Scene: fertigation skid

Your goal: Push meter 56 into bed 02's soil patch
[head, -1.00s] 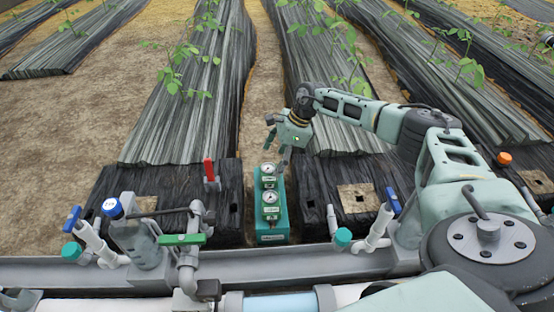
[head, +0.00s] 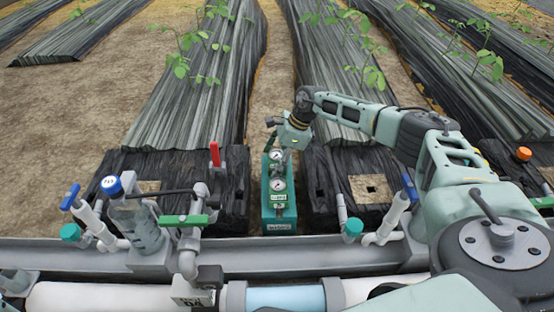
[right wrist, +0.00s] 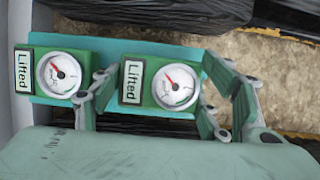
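Two green meters with round white dials stand in a teal rack, a far meter (head: 276,156) and a near meter (head: 279,186). In the right wrist view the far meter (right wrist: 173,86) and near meter (right wrist: 58,73) both carry tags reading "Lifted"; I see no number 56. My right gripper (head: 286,146) is open at the far meter. Its fingers (right wrist: 165,98) stand on either side of that meter; contact cannot be told. Tan soil patches show in the black bed covers, one right of the rack (head: 371,187) and one to the left (head: 149,187). No bed number is readable. My left gripper is out of view.
The teal rack (head: 279,226) stands between two black-covered beds. A grey rail (head: 330,254) and white pipes run along the front. A red-handled valve (head: 215,156), a green-handled valve (head: 184,220) and blue-handled valves stand nearby. Plants grow beyond.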

